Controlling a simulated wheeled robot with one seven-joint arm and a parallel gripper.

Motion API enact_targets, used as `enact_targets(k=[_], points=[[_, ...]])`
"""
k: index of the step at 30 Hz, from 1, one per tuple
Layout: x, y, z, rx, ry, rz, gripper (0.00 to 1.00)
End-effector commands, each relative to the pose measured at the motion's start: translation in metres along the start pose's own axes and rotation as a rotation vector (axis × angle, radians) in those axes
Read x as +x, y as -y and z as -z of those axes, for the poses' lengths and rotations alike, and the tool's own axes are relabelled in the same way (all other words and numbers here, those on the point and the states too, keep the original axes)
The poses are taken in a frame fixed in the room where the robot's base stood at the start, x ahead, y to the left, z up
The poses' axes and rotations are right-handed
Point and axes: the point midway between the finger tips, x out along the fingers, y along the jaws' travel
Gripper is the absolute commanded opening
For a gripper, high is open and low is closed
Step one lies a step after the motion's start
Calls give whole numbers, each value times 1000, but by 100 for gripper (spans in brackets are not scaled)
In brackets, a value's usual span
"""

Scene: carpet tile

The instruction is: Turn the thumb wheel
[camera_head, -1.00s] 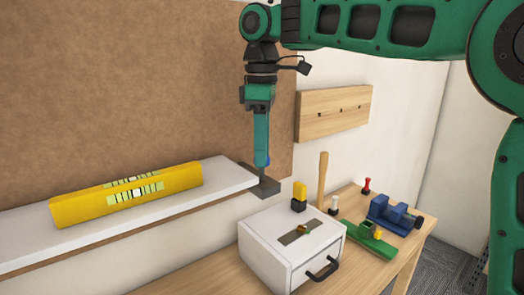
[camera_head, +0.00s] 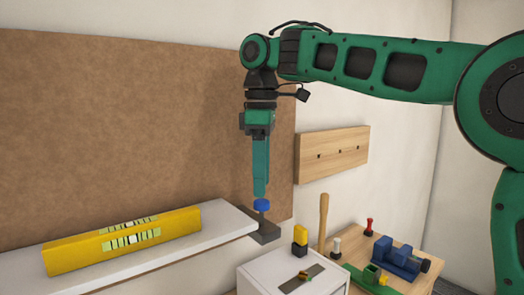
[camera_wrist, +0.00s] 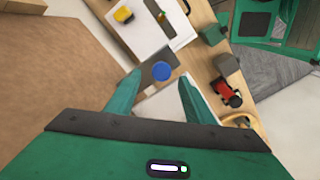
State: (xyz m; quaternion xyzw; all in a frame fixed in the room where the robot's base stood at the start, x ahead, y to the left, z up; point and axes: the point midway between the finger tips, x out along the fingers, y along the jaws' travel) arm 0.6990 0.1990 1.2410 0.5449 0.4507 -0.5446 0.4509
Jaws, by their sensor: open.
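The thumb wheel (camera_head: 262,204) is a small blue round knob above a dark grey bracket (camera_head: 264,233) at the right end of the white shelf. My gripper (camera_head: 260,196) points straight down, with its fingertips just above the wheel. In the wrist view the wheel (camera_wrist: 162,71) shows as a blue disc in the gap between the two spread green fingers (camera_wrist: 160,78). The gripper is open and holds nothing. Whether a fingertip touches the wheel is hard to tell.
A yellow spirit level (camera_head: 122,240) lies on the white shelf (camera_head: 215,232). Below right, a white drawer box (camera_head: 265,274) stands on a wooden bench with a yellow-and-black item (camera_head: 300,239), a hammer handle (camera_head: 323,220) and a blue vise (camera_head: 398,256). A brown board backs the shelf.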

Motion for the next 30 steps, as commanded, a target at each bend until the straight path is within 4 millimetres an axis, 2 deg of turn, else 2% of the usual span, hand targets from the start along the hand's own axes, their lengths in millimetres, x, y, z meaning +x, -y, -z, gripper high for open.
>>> enact_targets(k=[6,12,20,27,30], points=[[-40,-2,0,2,-5,-1,48],[-61,-2,0,2,-4,0,48],[-69,-2,0,2,-4,1,48],[-69,-2,-1,5,-3,1,48],[-64,-3,-8,41,0,2,48]])
